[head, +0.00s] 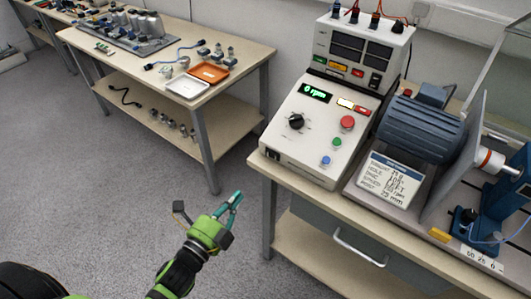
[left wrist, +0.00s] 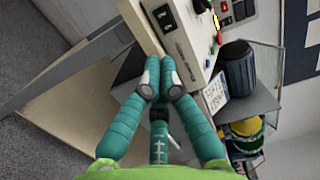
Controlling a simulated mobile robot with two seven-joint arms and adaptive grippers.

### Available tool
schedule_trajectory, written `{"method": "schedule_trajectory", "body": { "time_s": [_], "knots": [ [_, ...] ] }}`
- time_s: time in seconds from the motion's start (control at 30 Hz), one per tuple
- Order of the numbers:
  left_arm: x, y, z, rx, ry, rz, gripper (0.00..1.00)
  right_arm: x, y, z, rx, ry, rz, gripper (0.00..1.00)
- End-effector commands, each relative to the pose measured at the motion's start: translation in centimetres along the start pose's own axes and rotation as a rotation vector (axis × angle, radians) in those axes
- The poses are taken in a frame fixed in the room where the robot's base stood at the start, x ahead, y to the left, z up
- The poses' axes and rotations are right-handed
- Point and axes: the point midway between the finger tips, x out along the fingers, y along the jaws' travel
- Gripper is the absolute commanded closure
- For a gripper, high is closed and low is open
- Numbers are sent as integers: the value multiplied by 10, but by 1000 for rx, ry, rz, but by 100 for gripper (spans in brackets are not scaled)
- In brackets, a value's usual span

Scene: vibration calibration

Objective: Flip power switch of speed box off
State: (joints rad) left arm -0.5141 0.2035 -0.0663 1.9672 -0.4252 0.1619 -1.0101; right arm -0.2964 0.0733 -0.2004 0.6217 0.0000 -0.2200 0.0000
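The speed box (head: 318,128) is a white sloped console near the left end of the right-hand bench. Its green display (head: 316,92) is lit and reads "0 rpm". The black power switch (head: 272,154) sits low on its front face at the left corner; it also shows in the left wrist view (left wrist: 165,18). I cannot tell the switch's rocker position. My left gripper (head: 236,198) is in the air in front of and left of the bench, apart from the box. In the left wrist view its teal fingers (left wrist: 159,78) come together, empty, pointing toward the box front.
The box carries a black knob (head: 296,121), a red button (head: 347,123) and smaller buttons. A blue motor (head: 420,128) stands to the right. The bench edge and a drawer handle (head: 358,250) face me. Another bench (head: 105,62) stands at left. Open floor lies between.

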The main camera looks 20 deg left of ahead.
Motion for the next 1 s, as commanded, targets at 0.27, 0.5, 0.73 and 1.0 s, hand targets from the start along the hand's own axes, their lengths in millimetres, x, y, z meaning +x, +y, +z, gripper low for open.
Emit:
{"method": "schedule_trajectory", "body": {
  "time_s": [0.27,0.5,0.73,1.0],
  "knots": [
    [1,0,0,-2,0,1,100,-1,6,11,-4,-15,8,60],
    [24,-2,0,-3,0,-2,100,-6,7,10,-4,-15,8,60],
    [72,-2,0,-3,0,-2,100,-13,7,6,-3,-11,9,60],
    [122,-1,0,-4,0,0,100,-19,5,2,-2,-6,6,60]
  ]
}}
